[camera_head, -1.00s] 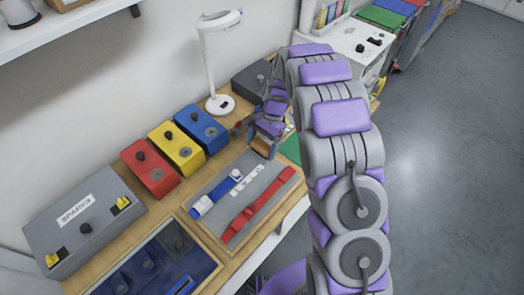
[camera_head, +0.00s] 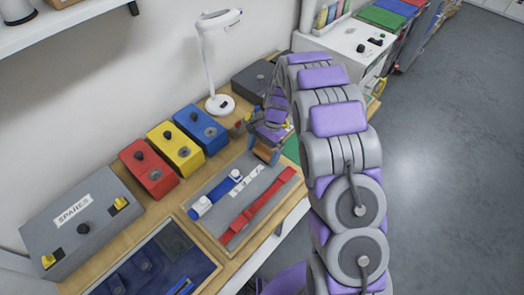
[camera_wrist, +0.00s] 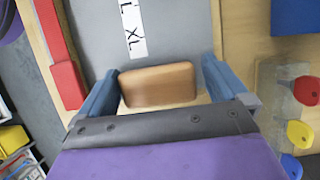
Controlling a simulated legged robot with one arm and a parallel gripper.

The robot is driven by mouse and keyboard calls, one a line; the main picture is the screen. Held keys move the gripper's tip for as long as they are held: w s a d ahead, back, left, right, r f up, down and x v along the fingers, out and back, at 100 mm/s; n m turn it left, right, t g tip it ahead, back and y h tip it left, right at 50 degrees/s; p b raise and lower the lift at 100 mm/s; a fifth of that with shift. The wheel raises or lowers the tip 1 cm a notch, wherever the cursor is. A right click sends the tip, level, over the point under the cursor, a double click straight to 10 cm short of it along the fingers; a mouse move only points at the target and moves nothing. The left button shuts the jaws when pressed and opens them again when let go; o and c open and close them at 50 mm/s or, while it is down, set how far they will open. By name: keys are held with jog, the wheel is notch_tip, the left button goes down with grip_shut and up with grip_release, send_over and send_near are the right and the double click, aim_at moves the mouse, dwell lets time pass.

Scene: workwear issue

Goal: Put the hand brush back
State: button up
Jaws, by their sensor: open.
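A brown wooden block, which looks like the hand brush (camera_wrist: 158,86), lies between the fingers of my gripper (camera_wrist: 161,72) in the wrist view. Any bristles are hidden. The blue fingers stand open on either side of it, and I cannot tell if either touches it. In the head view, my gripper (camera_head: 266,146) is low over the back end of a board with a grey mat (camera_head: 222,207), and a bit of brown shows there. In the wrist view, a size label (camera_wrist: 137,44) lies on the mat just beyond the block.
Red (camera_head: 149,170), yellow (camera_head: 175,149) and blue (camera_head: 202,131) boxes, a SPARES box (camera_head: 83,229) and a lamp (camera_head: 219,103) line the wall. Coloured tags (camera_wrist: 304,90) are near my right finger.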

jog(key=p+v, duration=0.2)
jog(key=v, duration=1)
jog(key=shift+d+p, duration=0.15)
jog(key=shift+p, duration=0.25)
jog(key=shift+s, duration=0.1)
jog(key=s+d+r+n+h, duration=0.1)
jog(key=s+d+r+n, duration=0.1)
jog(key=s+r, duration=0.65)
jog(key=s+d+r+n+h, duration=0.1)
jog(key=s+d+r+n, duration=0.3)
jog(key=s, duration=0.7)
jog(key=s+d+n+t+h, duration=0.1)
jog(key=s+n, duration=0.2)
jog(key=s, duration=1.7)
jog(key=shift+s+d+r, duration=0.35)
jog(key=shift+d+r, duration=0.05)
jog(key=shift+r, duration=0.05)
jog(key=shift+c, duration=0.2)
